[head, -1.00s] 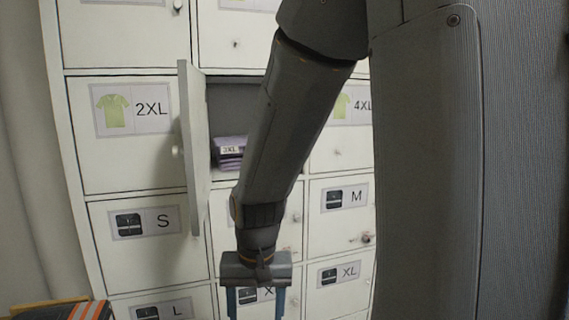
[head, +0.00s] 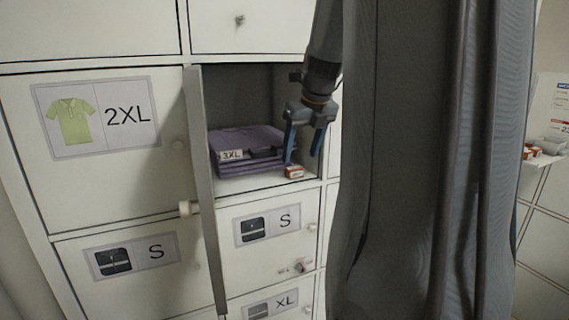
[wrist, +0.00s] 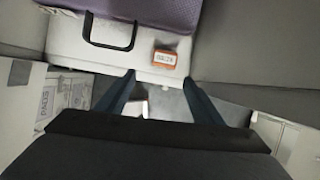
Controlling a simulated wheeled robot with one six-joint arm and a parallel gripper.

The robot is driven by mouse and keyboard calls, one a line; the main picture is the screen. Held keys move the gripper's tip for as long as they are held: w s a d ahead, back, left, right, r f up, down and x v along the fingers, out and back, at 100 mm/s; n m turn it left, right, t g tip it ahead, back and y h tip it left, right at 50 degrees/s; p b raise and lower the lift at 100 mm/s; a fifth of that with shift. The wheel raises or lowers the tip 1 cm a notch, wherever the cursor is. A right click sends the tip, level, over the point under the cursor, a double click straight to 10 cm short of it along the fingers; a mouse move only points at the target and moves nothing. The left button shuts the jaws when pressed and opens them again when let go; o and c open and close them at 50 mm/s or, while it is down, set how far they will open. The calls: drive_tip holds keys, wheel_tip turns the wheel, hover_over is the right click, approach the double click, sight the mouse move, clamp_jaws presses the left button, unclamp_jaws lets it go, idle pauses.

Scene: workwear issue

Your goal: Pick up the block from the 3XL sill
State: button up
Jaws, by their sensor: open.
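A small orange block with a white label (head: 294,172) rests on the sill of the open 3XL compartment (head: 240,184), near its front right corner. It also shows in the wrist view (wrist: 165,57), ahead of the fingertips and apart from them. Folded purple clothing tagged 3XL (head: 247,143) lies behind and left of the block. My gripper (head: 302,160) is open and empty, with its fingers pointing down at the compartment's right front, close to the block. In the wrist view my gripper (wrist: 158,78) has the block between the lines of its two fingers.
The compartment's door (head: 206,190) stands open at the left. Closed lockers marked 2XL (head: 95,117) and S (head: 267,225) surround the opening. A small shelf with items (head: 542,158) is at the far right. The compartment's right wall is close to my gripper.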

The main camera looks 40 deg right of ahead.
sight(297, 169)
drive_tip(key=shift+m, duration=0.3)
drive_tip(key=shift+w+d+p+x, duration=0.15)
drive_tip(key=shift+p+x, duration=0.3)
drive_tip(key=shift+x, duration=1.4)
drive_tip(key=shift+w+d+p+x, duration=0.15)
drive_tip(key=shift+p+x, duration=0.3)
drive_tip(key=shift+x, duration=1.45)
drive_tip(key=shift+r, duration=0.2)
drive_tip(key=c, duration=1.1)
drive_tip(key=shift+s, duration=0.1)
